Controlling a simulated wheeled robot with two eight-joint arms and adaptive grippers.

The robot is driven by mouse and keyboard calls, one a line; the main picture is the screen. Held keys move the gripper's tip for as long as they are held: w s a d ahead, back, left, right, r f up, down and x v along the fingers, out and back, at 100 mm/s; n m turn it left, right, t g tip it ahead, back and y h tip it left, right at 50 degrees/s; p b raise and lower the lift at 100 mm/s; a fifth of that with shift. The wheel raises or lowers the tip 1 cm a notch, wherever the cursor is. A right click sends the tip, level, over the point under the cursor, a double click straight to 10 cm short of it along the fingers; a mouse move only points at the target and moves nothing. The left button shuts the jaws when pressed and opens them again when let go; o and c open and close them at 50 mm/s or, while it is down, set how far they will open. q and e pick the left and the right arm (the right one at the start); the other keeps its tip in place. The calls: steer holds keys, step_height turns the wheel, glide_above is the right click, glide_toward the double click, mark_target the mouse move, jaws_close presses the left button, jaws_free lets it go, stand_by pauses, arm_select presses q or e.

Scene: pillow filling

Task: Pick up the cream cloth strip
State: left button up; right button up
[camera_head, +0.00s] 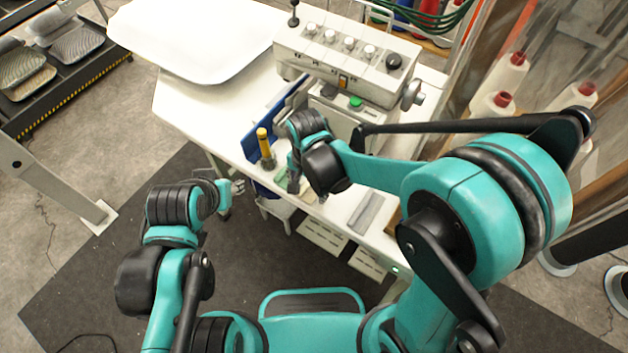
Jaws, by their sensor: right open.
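My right gripper (293,174) is open and points down at the front edge of the white table (180,101), mostly hidden behind its own wrist. A small pale and green patch (282,181) shows right beside its fingers. I cannot tell whether this is the cream cloth strip, and no other piece in view is clearly that strip. My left gripper (236,187) hangs in front of the table, to the left of the right one, and looks empty. It is too small to tell whether its fingers are open.
A yellow-handled tool (264,143) stands left of my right gripper, near a blue panel (283,111). A machine with knobs (345,62) stands behind. A large white pillow-like piece (200,38) covers the table's back left. A grey bar (368,212) lies at the right.

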steer(key=c, duration=1.3)
